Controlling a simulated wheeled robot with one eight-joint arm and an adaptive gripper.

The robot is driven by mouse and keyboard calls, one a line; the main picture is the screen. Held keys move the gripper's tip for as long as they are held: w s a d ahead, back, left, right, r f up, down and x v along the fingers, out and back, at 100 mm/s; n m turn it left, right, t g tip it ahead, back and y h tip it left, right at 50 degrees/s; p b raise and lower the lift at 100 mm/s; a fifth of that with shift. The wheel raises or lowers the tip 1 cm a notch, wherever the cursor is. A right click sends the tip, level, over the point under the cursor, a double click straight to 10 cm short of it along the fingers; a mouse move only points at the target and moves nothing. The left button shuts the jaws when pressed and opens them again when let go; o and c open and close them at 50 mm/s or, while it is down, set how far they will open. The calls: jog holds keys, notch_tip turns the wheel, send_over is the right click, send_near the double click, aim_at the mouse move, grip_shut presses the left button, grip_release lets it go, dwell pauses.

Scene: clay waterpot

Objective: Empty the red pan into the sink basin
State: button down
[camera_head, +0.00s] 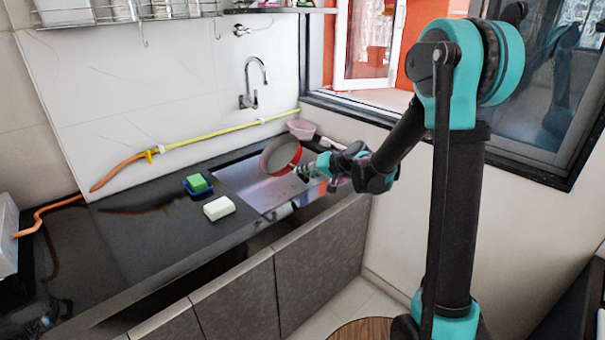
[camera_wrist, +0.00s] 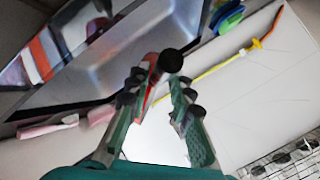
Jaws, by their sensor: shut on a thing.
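The red pan (camera_head: 270,151) is tilted steeply over the far right part of the steel sink basin (camera_head: 240,180), its pale inside turned toward the head camera. My gripper (camera_head: 301,171) is shut on the pan at its right side, by the handle. In the wrist view my gripper's fingers (camera_wrist: 160,84) close around a red strip with a dark round end (camera_wrist: 171,62), seemingly the pan's handle. The sink basin also shows there (camera_wrist: 120,45). I cannot make out any contents in the pan, and my gripper hides part of it.
A pink bowl (camera_head: 301,128) stands behind the pan by the wall. A green sponge in a blue dish (camera_head: 197,183) and a white block (camera_head: 219,208) sit on the dark counter left of the basin. A tap (camera_head: 252,84) and a yellow hose (camera_head: 215,133) are along the wall.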

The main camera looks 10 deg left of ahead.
jog(key=shift+w+d+f+m+g+y, duration=0.4)
jog(key=shift+w+d+f+m+y, duration=0.25)
jog(key=shift+m+y, duration=0.2)
jog(key=shift+s+r, duration=0.15)
jog(key=shift+s, duration=0.05)
jog(key=shift+w+d+f+m+y, duration=0.3)
jog(key=shift+f+m+y, duration=0.1)
jog(key=shift+y, duration=0.15)
jog(key=shift+w+d+f+m+y, duration=0.15)
jog(key=shift+d+f+m+y, duration=0.15)
jog(key=shift+y, duration=0.2)
jog(key=shift+m+g+y, duration=0.3)
jog(key=shift+m+y, duration=0.3)
jog(key=shift+m, duration=0.05)
jog(key=shift+r, duration=2.45)
jog(key=shift+s, duration=0.15)
